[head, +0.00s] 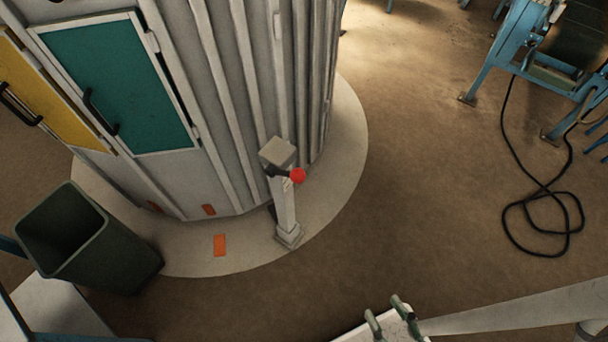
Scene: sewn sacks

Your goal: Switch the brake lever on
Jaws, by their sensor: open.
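The brake lever (298,176) is a short dark arm with a red ball knob. It sticks out to the right from the upper part of a grey post (285,207) in the head view. The post stands upright on the pale round base beside the ribbed grey cabin. My gripper (382,306) shows at the bottom edge, right of centre, with two grey-green fingers apart and nothing visible between them. It is well apart from the lever, below and right of it in the picture. The rest of the gripper is cut off by the frame edge.
The ribbed cabin (220,90) with teal and yellow doors stands behind the post. A dark open bin (105,250) is at the left. A blue machine (510,50) and a looped black cable (545,190) are at the right. The brown floor between is clear.

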